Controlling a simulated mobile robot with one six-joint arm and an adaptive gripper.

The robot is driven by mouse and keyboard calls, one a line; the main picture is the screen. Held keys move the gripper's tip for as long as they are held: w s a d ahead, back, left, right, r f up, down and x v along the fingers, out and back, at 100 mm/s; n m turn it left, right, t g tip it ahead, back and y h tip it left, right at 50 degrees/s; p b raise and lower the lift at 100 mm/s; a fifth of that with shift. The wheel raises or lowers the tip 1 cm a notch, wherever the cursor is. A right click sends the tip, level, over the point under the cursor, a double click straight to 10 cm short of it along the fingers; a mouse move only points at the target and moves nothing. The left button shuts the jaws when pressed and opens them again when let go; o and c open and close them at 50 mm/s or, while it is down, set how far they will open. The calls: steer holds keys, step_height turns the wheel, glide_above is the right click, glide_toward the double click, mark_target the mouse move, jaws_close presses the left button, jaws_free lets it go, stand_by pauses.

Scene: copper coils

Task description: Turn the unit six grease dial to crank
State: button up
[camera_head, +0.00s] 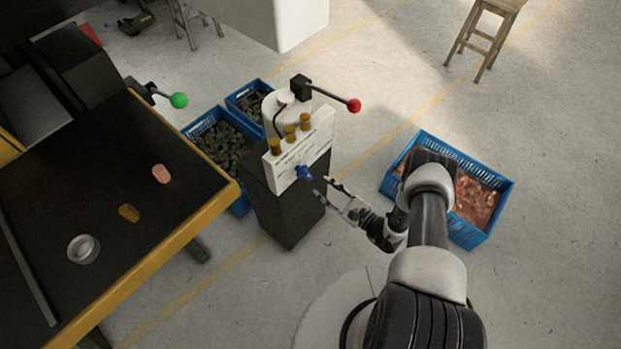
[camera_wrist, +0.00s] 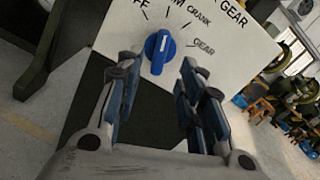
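The blue grease dial (camera_head: 303,171) sits low on the white front panel (camera_head: 284,180) of a dark pedestal unit. In the wrist view the dial (camera_wrist: 159,51) has a pale pointer line aimed up and slightly right, roughly at the mark of a cut-off label ending in M. The CRANK mark lies further clockwise, then GEAR; a partly hidden label ending in FF is at the left. My gripper (camera_head: 325,188) is open just in front of the dial. In the wrist view its fingers (camera_wrist: 160,85) stand on either side below the dial, apparently not touching it.
A red-knobbed lever (camera_head: 352,105) and several brass caps (camera_head: 290,133) top the unit. Blue crates of dark parts (camera_head: 208,122) stand behind it. A blue crate of copper pieces (camera_head: 500,182) is at the right. A dark table with a yellow edge (camera_head: 150,262) is at the left.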

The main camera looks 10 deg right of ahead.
mark_target(310, 177)
steer(key=b+x, duration=0.1)
steer(key=x, duration=0.6)
steer(key=shift+c, duration=0.5)
jaws_close()
